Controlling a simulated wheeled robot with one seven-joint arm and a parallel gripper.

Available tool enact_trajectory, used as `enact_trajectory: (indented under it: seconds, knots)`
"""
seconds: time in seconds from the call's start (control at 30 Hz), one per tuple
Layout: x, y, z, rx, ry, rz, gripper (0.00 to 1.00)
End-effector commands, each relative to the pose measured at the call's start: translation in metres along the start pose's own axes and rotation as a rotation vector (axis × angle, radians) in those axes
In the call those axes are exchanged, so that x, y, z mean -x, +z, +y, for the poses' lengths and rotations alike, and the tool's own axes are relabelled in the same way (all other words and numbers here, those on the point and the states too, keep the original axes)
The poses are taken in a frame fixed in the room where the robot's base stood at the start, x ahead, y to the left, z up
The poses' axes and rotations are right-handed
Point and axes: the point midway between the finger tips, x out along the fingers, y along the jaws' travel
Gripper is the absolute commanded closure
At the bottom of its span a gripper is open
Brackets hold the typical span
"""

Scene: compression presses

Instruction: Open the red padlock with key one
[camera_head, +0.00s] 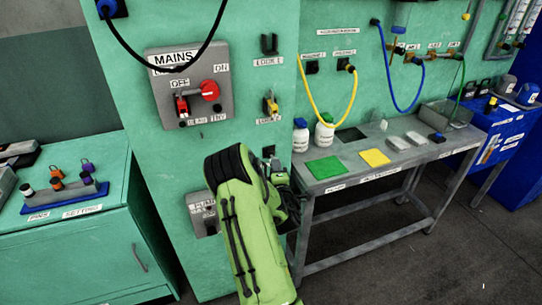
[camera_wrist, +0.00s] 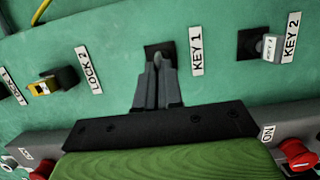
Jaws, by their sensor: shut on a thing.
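The red padlock (camera_head: 182,106) hangs on the grey MAINS box (camera_head: 160,122), below the OFF label and left of the red knob (camera_head: 210,90). My gripper (camera_head: 277,178) is at the green wall below LOCK 2, partly hidden by my arm. In the wrist view its fingers (camera_wrist: 160,62) are closed together at the dark square mount beside the KEY 1 label (camera_wrist: 195,50). They are shut on key one, which is mostly hidden by them. A pale key (camera_wrist: 270,46) hangs on the mount by the KEY 2 label.
A yellow padlock (camera_head: 271,106) hangs at LOCK 2; the LOCK 1 holder (camera_head: 269,44) is empty. A second grey box (camera_head: 200,213) is low on the wall behind my arm. A grey table (camera_head: 405,158) with bottles and coloured mats stands right; a green cabinet (camera_head: 75,245) stands left.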

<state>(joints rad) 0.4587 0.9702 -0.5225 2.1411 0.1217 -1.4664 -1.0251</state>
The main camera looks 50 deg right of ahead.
Motion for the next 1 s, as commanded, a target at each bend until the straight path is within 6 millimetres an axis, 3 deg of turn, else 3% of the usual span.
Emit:
enact_trajectory:
  seconds: [1.0]
  knots:
    - [0.016,0.004,0.000,0.000,0.000,0.001,1.00]
